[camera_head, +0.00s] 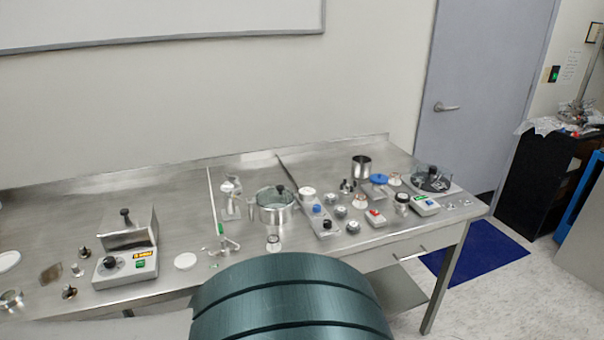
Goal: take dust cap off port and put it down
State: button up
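A steel bench (185,215) holds many small vacuum-type parts. I cannot tell which one is the dust cap on its port. A round blue cap-like piece (380,179) sits among fittings right of centre. A smaller blue piece (316,210) and a black piece (326,225) sit on a grey block left of it. A steel vessel (270,214) with a black-knobbed lid stands left of that block. My gripper is not in view. A dark teal ribbed part of my arm fills the bottom centre and hides the bench's front edge there.
A hotplate-like unit (126,268) with a metal block on top stands at left. A thin upright rod (210,200) rises left of the vessel. White discs (186,261) lie near the front. The bench's back left is mostly clear. A door (480,90) is behind right.

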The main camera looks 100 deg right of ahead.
aim_at(380, 179)
jog(key=z, duration=4.4)
jog(key=i, duration=0.35)
jog(key=z, duration=0.7)
jog(key=i, duration=1.3)
jog(key=u, duration=0.9)
jog(key=i, duration=0.25)
jog(key=u, duration=0.45)
